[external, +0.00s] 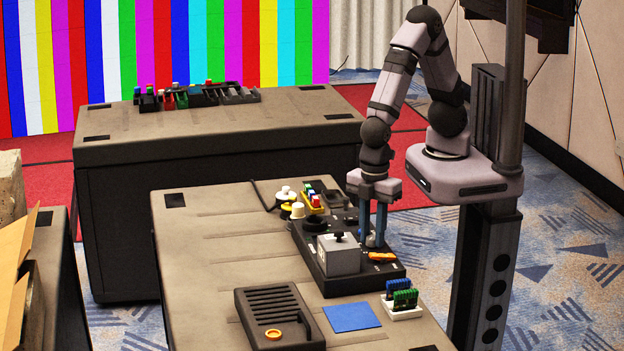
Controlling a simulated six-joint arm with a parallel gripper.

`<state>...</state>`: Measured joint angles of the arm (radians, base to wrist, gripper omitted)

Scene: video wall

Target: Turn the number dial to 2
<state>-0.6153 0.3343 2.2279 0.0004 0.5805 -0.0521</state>
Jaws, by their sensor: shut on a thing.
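The black control panel (391,273) lies on the near table. My gripper (373,238) points straight down over the panel's right side, with its two blue fingers closed around the number dial (372,243). The dial is small and largely hidden by the fingers. Its numbers and the setting of its pointer cannot be read from here.
Beside the dial on the panel are a grey box with a black knob (338,256) and an orange handle (381,257). Nearby are colored buttons (312,198), a blue mat (351,317), a slotted black box (279,318) and a white holder (402,310). The table's left side is clear.

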